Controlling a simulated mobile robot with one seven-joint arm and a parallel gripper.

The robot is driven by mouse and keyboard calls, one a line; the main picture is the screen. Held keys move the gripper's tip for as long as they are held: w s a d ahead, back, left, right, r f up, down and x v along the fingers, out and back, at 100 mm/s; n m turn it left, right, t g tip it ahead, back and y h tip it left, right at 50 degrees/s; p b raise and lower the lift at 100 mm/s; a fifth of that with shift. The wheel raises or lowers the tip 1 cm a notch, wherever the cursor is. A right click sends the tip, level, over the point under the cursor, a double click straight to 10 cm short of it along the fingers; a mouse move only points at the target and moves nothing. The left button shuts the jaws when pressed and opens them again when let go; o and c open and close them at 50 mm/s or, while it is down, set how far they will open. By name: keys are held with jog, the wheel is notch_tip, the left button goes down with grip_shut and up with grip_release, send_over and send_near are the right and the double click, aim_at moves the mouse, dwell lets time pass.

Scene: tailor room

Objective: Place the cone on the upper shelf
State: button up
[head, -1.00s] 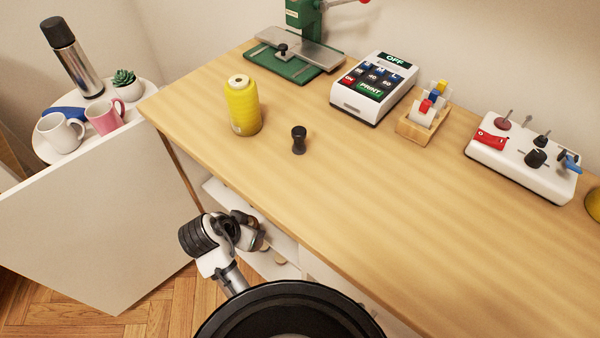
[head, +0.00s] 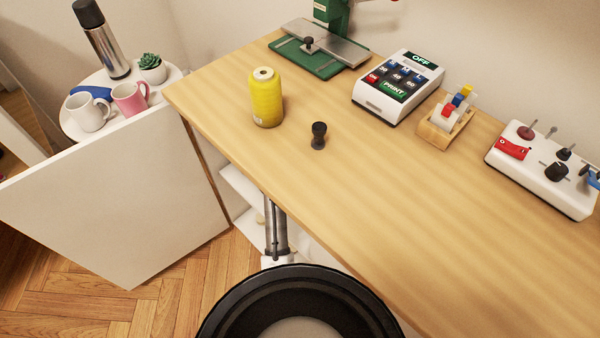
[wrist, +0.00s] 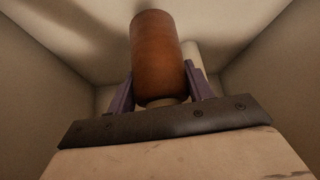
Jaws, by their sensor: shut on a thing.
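In the wrist view an orange-brown thread cone (wrist: 158,55) stands between the two purple fingers of my gripper (wrist: 160,88). My gripper is shut on its lower part. The cone is inside a pale, box-like space with walls on both sides, which looks like a shelf compartment. I cannot tell whether the cone's base touches a board. In the head view my gripper and this cone are hidden below the tabletop. White shelves (head: 240,190) show partly under the table's left end.
A pale cylinder (wrist: 193,62) stands just behind the cone, at its right. On the wooden table (head: 400,210) are a yellow cone (head: 266,100) and a small black piece (head: 318,136). A white panel (head: 120,200) stands at the left, leaving floor between it and me.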

jog(key=shift+f, duration=1.75)
jog(key=o, duration=1)
jog(key=shift+f, duration=0.1)
jog(key=shift+o, duration=0.2)
jog(key=v, duration=0.2)
jog(key=shift+s+r, duration=0.1)
jog(key=shift+r, duration=0.25)
jog(key=s+a+b, duration=0.1)
jog(key=s+a, duration=0.5)
jog(key=s, duration=0.4)
jog(key=shift+s+a+r, duration=0.2)
jog(key=shift+s+a, duration=0.05)
jog(key=shift+a, duration=0.05)
